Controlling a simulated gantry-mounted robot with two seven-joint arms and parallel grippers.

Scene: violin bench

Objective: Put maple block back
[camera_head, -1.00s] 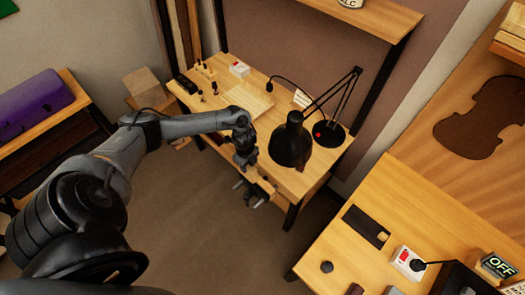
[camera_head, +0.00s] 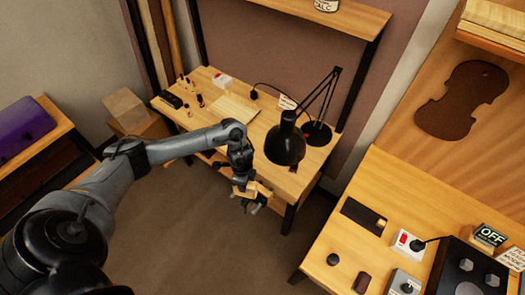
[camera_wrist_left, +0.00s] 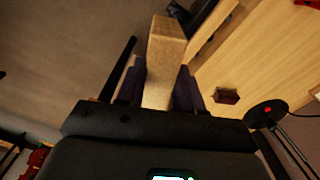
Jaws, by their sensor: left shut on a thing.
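The maple block (camera_wrist_left: 163,62) is a pale, long wooden block. In the left wrist view it stands out between the two dark fingers of my left gripper (camera_wrist_left: 160,92), which is shut on it. In the head view my left gripper (camera_head: 246,200) hangs at the front edge of the rear workbench (camera_head: 228,125), and the block (camera_head: 258,190) shows as a small tan piece at its jaws. The block appears held just off the bench's front side, but the exact gap cannot be told. My right gripper is in neither current view.
A black desk lamp (camera_head: 286,143) stands on the rear bench, right of my arm. Small pegs (camera_head: 186,85) and a pale board (camera_head: 234,109) lie at its back left. A second bench (camera_head: 350,240) with a switch box (camera_head: 407,243) is at lower right. Floor lies between.

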